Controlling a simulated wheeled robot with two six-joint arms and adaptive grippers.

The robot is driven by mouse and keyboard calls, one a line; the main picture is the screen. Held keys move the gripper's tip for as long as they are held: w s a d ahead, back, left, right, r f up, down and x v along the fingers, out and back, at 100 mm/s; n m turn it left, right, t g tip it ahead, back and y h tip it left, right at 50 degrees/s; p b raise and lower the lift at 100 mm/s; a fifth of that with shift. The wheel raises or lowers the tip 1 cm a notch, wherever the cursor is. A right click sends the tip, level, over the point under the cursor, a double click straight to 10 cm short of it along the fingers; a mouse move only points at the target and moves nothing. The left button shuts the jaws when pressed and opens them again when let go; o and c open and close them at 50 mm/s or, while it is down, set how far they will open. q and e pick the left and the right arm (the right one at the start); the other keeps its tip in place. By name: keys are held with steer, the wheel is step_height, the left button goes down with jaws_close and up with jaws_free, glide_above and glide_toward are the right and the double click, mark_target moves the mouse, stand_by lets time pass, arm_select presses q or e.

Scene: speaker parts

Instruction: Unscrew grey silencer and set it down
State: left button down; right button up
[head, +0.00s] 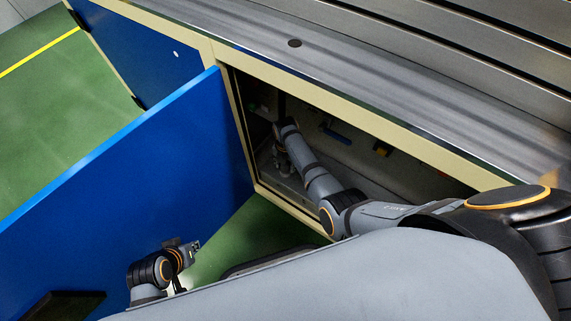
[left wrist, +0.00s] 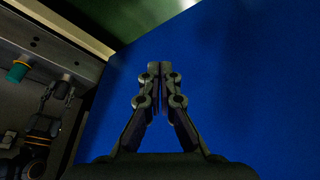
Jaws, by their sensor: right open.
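I cannot make out the grey silencer for certain in either view; the cabinet's inside is dark. My right arm reaches through the cabinet opening, and my right gripper (head: 282,168) is open low inside at the left. It also shows in the left wrist view (left wrist: 60,90), near a teal fitting (left wrist: 17,73) with a yellowish part above it. I see nothing clearly held in it. My left gripper (head: 195,246) is outside, in front of the blue door. In the left wrist view its fingertips (left wrist: 159,68) are together with nothing visible between them.
The open blue door (head: 140,160) stands left of the cabinet opening. A metal worktop (head: 350,75) runs above it. Inside, a blue part (head: 336,135) and a yellow part (head: 381,149) sit on the far side. Green floor (head: 240,240) is clear between door and cabinet.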

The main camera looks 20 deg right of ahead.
steer(key=c, duration=0.6)
steer(key=n, duration=0.3)
steer(key=shift+n, duration=0.3)
steer(key=shift+c, duration=0.2)
steer(key=n, duration=0.3)
steer(key=shift+n, duration=0.4)
steer(key=o, duration=0.6)
steer(key=shift+o, duration=0.2)
